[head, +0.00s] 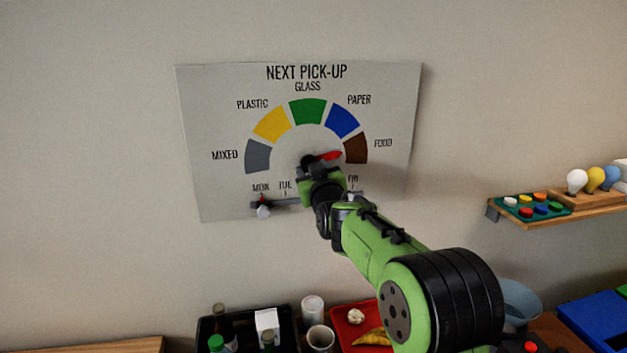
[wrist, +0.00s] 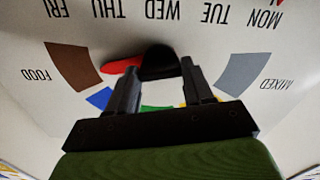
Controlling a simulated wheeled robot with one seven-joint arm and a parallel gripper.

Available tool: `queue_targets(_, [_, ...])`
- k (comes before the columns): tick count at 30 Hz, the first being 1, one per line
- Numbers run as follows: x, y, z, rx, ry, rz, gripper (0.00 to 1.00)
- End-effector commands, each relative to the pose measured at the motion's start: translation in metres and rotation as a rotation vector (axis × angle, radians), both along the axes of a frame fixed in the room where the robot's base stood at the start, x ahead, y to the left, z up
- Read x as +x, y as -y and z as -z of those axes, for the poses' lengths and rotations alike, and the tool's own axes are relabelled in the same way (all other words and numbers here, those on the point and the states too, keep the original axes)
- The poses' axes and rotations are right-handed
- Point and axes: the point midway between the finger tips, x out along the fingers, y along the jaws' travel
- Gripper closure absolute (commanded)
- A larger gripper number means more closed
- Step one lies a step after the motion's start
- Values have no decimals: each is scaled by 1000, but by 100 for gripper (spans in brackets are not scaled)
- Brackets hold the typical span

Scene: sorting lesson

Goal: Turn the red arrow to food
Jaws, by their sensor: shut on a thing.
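The red arrow (head: 329,155) on the wall board (head: 212,110) points right and slightly up, its tip close to the brown FOOD segment (head: 356,149). In the wrist view, which is upside down, the red arrow (wrist: 119,66) points left toward the brown segment (wrist: 72,68). My gripper (head: 310,168) is at the dial's centre, its fingers on either side of the arrow's black knob (wrist: 158,60), shut on it. The gripper hides part of the dial's lower middle in the head view.
A day slider (head: 263,205) with a red mark sits at MON below the dial. A shelf (head: 560,209) with coloured buttons and bulbs is at the right. Below stand a black crate (head: 207,327), cups and a red tray (head: 343,339). The wall around the board is clear.

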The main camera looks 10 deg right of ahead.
Motion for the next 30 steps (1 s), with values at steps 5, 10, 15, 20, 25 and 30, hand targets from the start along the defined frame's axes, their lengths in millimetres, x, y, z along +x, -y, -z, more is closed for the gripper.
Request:
queue_targets(5, [0, -1, 0, 46, 1, -1, 100])
queue_targets(10, [0, -1, -1, 60, 0, -2, 100])
queue_targets(15, [0, -1, -1, 61, 0, -2, 100])
queue_targets(20, [0, -1, -1, 60, 0, -1, 48])
queue_targets(25, [0, 0, -1, 59, 0, -1, 23])
queue_targets(30, [0, 0, 0, 59, -1, -1, 23])
